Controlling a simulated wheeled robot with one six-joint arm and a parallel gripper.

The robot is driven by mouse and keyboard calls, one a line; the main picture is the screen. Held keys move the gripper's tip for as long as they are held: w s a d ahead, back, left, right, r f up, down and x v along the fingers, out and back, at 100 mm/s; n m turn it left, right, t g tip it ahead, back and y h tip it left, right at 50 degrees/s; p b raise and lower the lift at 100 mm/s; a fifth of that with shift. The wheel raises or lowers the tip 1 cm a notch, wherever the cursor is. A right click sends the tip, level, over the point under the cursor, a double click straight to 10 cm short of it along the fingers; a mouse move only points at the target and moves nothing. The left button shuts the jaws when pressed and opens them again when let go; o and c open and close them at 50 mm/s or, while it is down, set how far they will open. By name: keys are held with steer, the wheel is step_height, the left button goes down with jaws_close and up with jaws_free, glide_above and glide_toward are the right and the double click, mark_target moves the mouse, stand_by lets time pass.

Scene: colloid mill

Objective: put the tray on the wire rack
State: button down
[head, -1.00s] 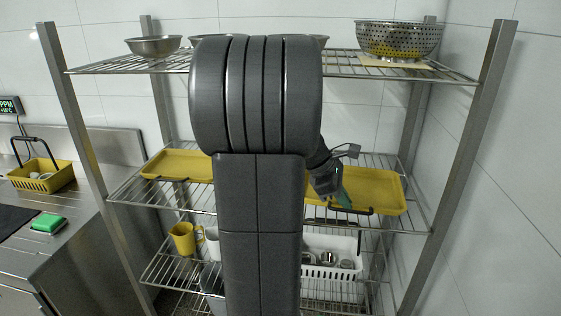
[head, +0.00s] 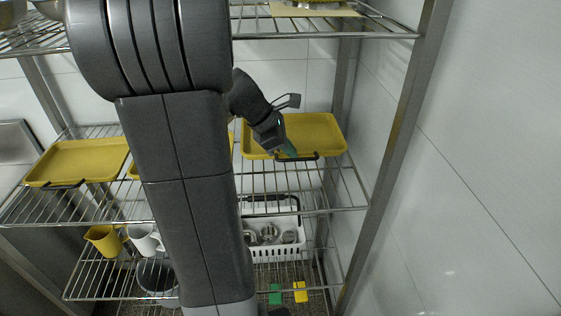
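A yellow tray (head: 318,130) with a black front handle (head: 298,157) lies on the right part of the middle shelf of the wire rack (head: 345,185). My gripper (head: 289,152) reaches down to the tray's front edge, with its green fingertips at or very near the black handle. The fingers are small and seen from behind, so I cannot tell whether they are closed on the handle. A second yellow tray (head: 80,163) lies at the left of the same shelf. A third yellow tray (head: 134,170) shows between them, mostly hidden behind my arm.
The lower shelf holds a yellow jug (head: 103,240), a white jug (head: 145,239), a pot (head: 157,275) and a white basket (head: 275,238) with metalware. Green (head: 276,294) and yellow (head: 301,291) items lie lower down. A rack post (head: 400,130) and white wall stand at the right.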

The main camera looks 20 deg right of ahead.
steer(key=shift+f, duration=2.5)
steer(key=shift+f, duration=0.1)
steer(key=c, duration=1.7)
jaws_free()
steer(key=shift+a+r, duration=0.2)
steer(key=shift+r, duration=0.25)
steer(key=v, duration=1.1)
steer(key=shift+a+r, duration=0.1)
